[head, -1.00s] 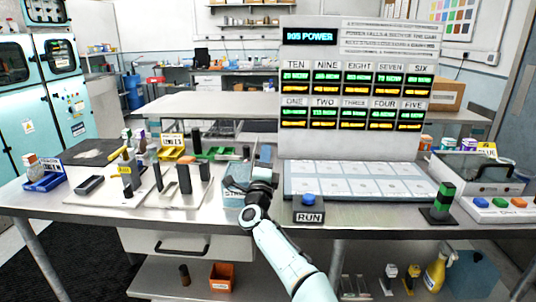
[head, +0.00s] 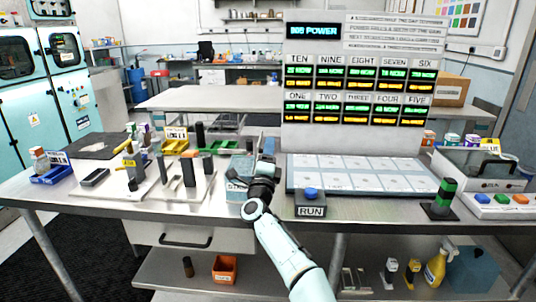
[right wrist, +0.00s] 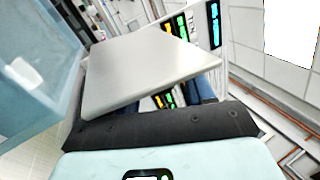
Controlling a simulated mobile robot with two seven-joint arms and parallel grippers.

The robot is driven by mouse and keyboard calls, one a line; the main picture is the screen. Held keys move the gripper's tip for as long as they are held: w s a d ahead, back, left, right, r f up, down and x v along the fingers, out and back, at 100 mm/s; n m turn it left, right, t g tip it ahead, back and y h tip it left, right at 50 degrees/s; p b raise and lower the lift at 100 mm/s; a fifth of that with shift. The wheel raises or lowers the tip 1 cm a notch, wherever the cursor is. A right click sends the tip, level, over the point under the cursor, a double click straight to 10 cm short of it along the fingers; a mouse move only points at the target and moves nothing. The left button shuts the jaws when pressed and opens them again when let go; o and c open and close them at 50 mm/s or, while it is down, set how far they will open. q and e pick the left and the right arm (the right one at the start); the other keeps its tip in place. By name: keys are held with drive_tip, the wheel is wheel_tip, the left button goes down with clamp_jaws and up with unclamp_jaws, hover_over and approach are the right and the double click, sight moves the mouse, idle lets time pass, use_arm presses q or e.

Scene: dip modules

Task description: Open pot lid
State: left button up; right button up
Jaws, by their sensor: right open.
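A small light-blue box-shaped pot (head: 237,193), with partly hidden lettering on its front, stands near the bench's front edge. My right gripper (head: 256,158) is open at its right and upper side, and covers part of it. In the right wrist view a flat grey plate (right wrist: 150,70), perhaps the lid, lies across the open gripper, in front of its dark fingers. I cannot tell whether the fingers touch it. A pale blue see-through wall (right wrist: 35,65) fills the left of that view. My left gripper is not in view.
A RUN button box (head: 310,203) and a pale panel (head: 360,174) stand right of my arm. A white board with dark upright posts (head: 188,165) is close on the left. A green-and-black block (head: 444,197) stands farther right.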

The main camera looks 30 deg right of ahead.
use_arm(q)
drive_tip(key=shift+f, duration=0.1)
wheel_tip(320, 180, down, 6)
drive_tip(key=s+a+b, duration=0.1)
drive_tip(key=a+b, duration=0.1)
drive_tip(key=b, duration=0.2)
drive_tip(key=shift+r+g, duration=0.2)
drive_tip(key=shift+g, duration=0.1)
use_arm(e)
drive_tip(key=v, duration=1.3)
drive_tip(key=shift+a, duration=0.15)
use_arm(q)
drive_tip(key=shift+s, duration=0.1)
use_arm(e)
drive_tip(key=shift+s, duration=0.1)
